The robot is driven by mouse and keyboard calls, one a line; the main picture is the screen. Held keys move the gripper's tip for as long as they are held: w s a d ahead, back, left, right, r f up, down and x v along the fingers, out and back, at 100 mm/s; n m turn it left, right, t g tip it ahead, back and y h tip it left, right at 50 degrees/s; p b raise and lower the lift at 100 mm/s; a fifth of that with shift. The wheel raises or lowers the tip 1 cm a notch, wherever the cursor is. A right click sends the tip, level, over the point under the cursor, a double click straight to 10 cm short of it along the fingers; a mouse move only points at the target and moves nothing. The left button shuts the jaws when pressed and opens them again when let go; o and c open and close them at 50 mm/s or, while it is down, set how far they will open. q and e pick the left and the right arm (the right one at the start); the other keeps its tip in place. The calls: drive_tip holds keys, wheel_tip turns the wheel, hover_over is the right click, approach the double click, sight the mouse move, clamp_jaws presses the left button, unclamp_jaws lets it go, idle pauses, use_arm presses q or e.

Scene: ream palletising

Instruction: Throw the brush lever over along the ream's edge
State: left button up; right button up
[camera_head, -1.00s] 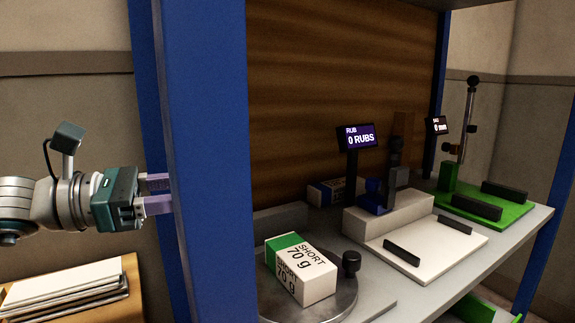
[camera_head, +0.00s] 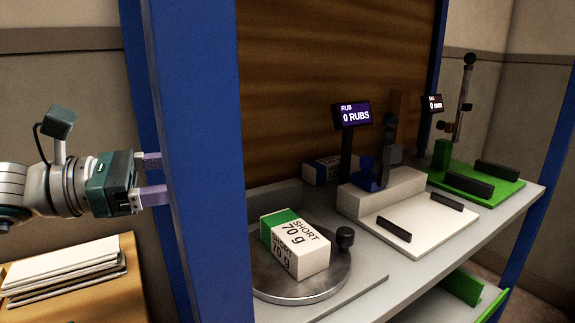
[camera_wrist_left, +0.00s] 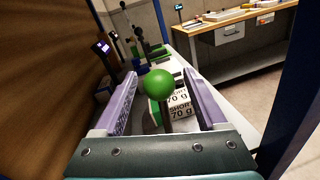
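A ream marked SHORT 70 g (camera_head: 303,250), white with a green end, lies on a round grey turntable (camera_head: 290,292); it also shows in the left wrist view (camera_wrist_left: 181,106). My left gripper (camera_head: 160,177) is open beside the blue post, away from the ream. In the left wrist view a green ball (camera_wrist_left: 158,83) appears between the spread fingers; I cannot tell whether they touch it. My right gripper is out of view.
The blue post (camera_head: 190,150) stands between my left gripper and the shelf. A green station (camera_head: 470,178) with a 0 mm display (camera_head: 432,104) is farther right. A paper stack (camera_head: 65,268) lies at lower left. A dark knob (camera_head: 345,237) stands beside the ream.

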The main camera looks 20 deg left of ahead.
use_arm(q)
drive_tip(key=b+v, duration=0.2)
drive_tip(key=v, duration=0.8)
drive_tip(key=shift+r, duration=0.1)
drive_tip(key=shift+c, duration=0.4)
